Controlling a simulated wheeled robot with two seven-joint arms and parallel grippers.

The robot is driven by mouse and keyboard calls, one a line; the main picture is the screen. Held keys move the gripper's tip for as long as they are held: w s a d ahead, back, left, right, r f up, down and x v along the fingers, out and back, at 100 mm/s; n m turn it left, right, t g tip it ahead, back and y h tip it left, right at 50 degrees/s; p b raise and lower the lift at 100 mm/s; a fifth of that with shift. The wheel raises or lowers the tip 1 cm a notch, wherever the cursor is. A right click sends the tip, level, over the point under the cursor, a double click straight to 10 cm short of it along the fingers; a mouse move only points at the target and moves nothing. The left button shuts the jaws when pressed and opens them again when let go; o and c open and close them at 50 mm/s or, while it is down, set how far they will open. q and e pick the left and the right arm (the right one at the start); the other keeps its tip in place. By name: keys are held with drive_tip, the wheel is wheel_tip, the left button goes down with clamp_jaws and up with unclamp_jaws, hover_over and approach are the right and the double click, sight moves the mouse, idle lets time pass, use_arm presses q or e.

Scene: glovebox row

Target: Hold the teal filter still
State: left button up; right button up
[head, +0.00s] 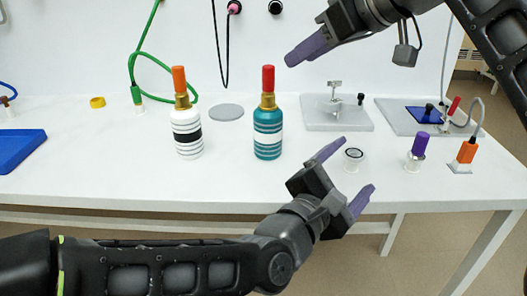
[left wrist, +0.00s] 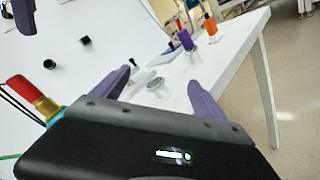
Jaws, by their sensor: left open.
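The teal filter (head: 267,140) stands upright on the white table, with white bands, a brass neck and a red cap. In the left wrist view its red cap (left wrist: 22,90) and brass neck show at the left edge; my gripper body hides most of the rest. My left gripper (head: 357,165) is open, near the table's front edge, to the right of the filter and apart from it. Its purple fingers also show in the left wrist view (left wrist: 160,80). My right gripper (head: 305,48) is above and right of the filter, apart from it; only one finger shows clearly.
A white filter (head: 187,135) with an orange cap stands left of the teal one. A small white fitting (head: 353,160) is near my left fingertips. A purple-capped piece (head: 418,152) and an orange connector (head: 465,154) stand further right. A blue tray (head: 18,147) lies far left.

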sight(268, 133)
use_arm(q)
drive_tip(key=w+a+n+t+y, duration=0.1)
drive_tip(key=a+n, duration=0.1)
drive_tip(key=n, duration=0.1)
drive_tip(key=w+a+n+t+y, duration=0.1)
drive_tip(key=w+a+n+y, duration=0.1)
drive_tip(key=a, duration=0.1)
drive_tip(key=w+a+n+y, duration=0.1)
drive_tip(key=w+a+n, duration=0.1)
drive_tip(key=a+n, duration=0.1)
drive_tip(key=shift+w+a+f+n+t+y, duration=0.2)
drive_tip(key=shift+f+n+t+y, duration=0.1)
drive_tip(key=shift+t, duration=0.1)
drive_tip(key=a+n+y, duration=0.1)
drive_tip(key=a+n, duration=0.1)
drive_tip(key=w+a+n+y, duration=0.1)
drive_tip(key=a+n, duration=0.1)
drive_tip(key=a, duration=0.1)
drive_tip(key=w+a+f+n+t+y, duration=0.1)
drive_tip(key=a+n+y, duration=0.1)
drive_tip(key=shift+w+a+n, duration=0.15)
drive_tip(key=shift+a+n, duration=0.05)
drive_tip(key=shift+n, duration=0.1)
drive_tip(key=shift+w+d, duration=0.25)
drive_tip(key=shift+w, duration=1.05)
drive_tip(key=shift+w+d, duration=0.2)
drive_tip(key=shift+w, duration=1.05)
drive_tip(key=shift+w+d, duration=0.25)
drive_tip(key=shift+w, duration=1.05)
drive_tip(key=shift+c, duration=0.5)
